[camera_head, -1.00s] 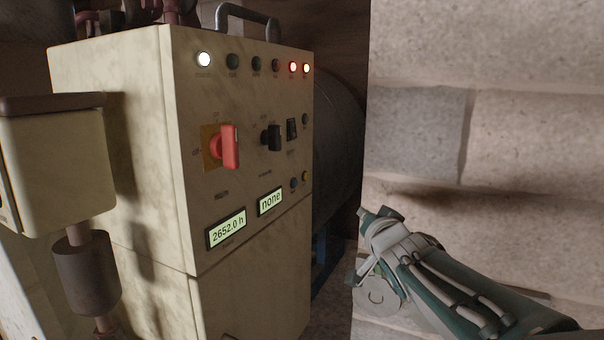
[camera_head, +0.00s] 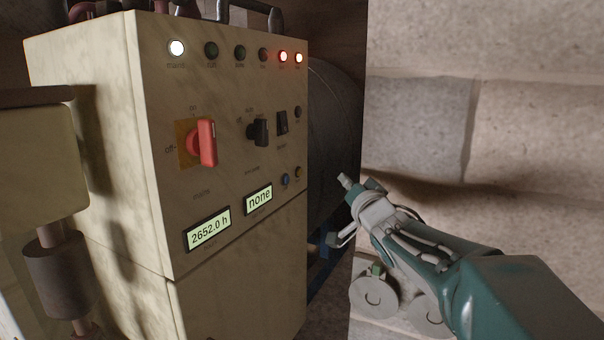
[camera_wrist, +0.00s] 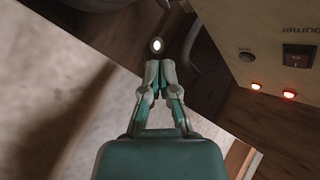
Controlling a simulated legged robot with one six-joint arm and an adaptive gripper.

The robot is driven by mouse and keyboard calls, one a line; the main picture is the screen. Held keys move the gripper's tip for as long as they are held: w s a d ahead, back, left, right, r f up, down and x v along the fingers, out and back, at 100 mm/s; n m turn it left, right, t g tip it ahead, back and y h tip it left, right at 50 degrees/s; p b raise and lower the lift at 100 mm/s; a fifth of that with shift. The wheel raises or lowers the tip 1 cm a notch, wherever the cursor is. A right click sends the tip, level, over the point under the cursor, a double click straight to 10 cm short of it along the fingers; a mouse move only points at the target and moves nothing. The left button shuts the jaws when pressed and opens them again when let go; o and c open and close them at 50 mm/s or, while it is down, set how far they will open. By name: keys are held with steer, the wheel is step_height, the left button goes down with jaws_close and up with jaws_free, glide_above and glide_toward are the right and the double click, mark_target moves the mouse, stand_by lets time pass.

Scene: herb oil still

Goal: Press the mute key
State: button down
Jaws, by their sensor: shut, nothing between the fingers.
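The cream control cabinet (camera_head: 230,262) fills the left of the head view. A small dark round button (camera_head: 298,112) sits right of the black burner rocker (camera_head: 282,123); it also shows in the wrist view (camera_wrist: 245,56). A blue button (camera_head: 285,181) and an amber button (camera_head: 298,173) sit lower. The small labels are too blurred to tell which is the mute key. My gripper (camera_head: 346,182) is shut and empty, right of the panel and apart from it. In the wrist view its closed fingertips (camera_wrist: 160,66) point past the cabinet edge.
The panel has a red rotary switch (camera_head: 207,142), a black selector (camera_head: 259,132), two displays and a top row of lamps. A dark drum (camera_head: 335,130) stands behind the cabinet. A stone wall (camera_head: 530,140) is at right. A cream box (camera_head: 40,155) stands at left.

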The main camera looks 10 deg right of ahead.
mark_target(302, 168)
steer(key=w+a, duration=0.1)
steer(key=a, duration=0.1)
steer(key=w+a, duration=0.1)
steer(key=a, duration=0.1)
steer(key=w+a, duration=0.2)
steer(key=shift+a, duration=0.1)
steer(key=shift+w, duration=0.1)
stand_by(1.3)
steer(key=shift+w+a, duration=0.15)
steer(key=shift+a, duration=0.15)
steer(key=shift+w+a, duration=0.25)
steer(key=shift+a, duration=0.05)
stand_by(0.7)
steer(key=shift+s+d, duration=0.5)
steer(key=shift+d, duration=0.15)
